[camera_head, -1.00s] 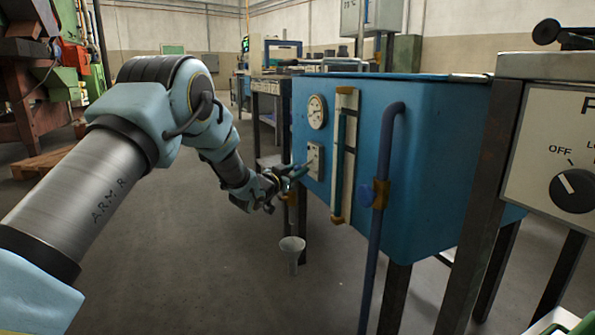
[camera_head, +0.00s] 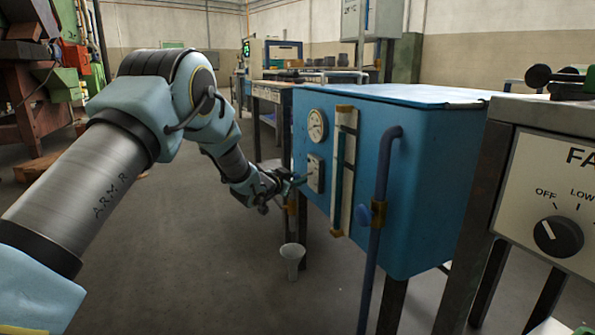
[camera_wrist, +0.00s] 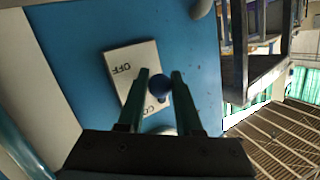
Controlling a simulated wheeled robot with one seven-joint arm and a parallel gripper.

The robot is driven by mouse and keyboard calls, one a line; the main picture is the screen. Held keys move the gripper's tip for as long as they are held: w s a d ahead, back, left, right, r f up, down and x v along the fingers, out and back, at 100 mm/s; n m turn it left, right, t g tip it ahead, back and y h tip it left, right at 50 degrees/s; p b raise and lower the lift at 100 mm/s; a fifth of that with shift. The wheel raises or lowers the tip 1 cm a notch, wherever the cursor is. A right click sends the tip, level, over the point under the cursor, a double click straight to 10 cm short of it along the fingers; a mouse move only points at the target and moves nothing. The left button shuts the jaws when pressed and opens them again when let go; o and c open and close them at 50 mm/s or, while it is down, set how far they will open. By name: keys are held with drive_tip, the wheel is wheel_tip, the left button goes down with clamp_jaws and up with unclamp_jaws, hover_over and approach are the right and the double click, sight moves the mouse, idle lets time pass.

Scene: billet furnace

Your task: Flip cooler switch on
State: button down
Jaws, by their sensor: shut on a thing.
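The cooler switch is a light plate (camera_head: 315,172) on the front of a blue tank (camera_head: 430,180), below a round gauge. The wrist view shows the plate (camera_wrist: 128,62) from close up, marked "OFF" at the far end and with partly hidden letters starting "CO" at the near end. A dark blue ball knob (camera_wrist: 158,84) stands out from it. My gripper (camera_wrist: 161,78) has its two green fingers either side of the knob, shut on it. In the head view my gripper (camera_head: 299,182) is right at the plate; the knob is too small to tell there.
A round gauge (camera_head: 317,125), a sight tube (camera_head: 344,170) and a blue pipe (camera_head: 378,220) stand on the tank front, right of my gripper. A funnel-like cup (camera_head: 292,256) is below. A fan dial panel (camera_head: 556,200) is at right. The floor at left is free.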

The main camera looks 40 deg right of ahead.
wheel_tip(320, 180, up, 3)
drive_tip(key=m+y+p, duration=0.1)
drive_tip(key=y+p, duration=0.2)
drive_tip(key=p, duration=0.4)
drive_tip(key=shift+f+m, duration=0.1)
drive_tip(key=shift+m, duration=0.2)
drive_tip(key=y+p, duration=0.2)
drive_tip(key=shift+s+d+m+p, duration=0.1)
drive_tip(key=shift+m+p, duration=0.2)
drive_tip(key=shift+p, duration=0.1)
drive_tip(key=c, duration=0.6)
unclamp_jaws()
drive_tip(key=p+v, duration=0.1)
drive_tip(key=v, duration=0.9)
drive_tip(key=shift+s+r, duration=0.25)
drive_tip(key=shift+r, duration=0.05)
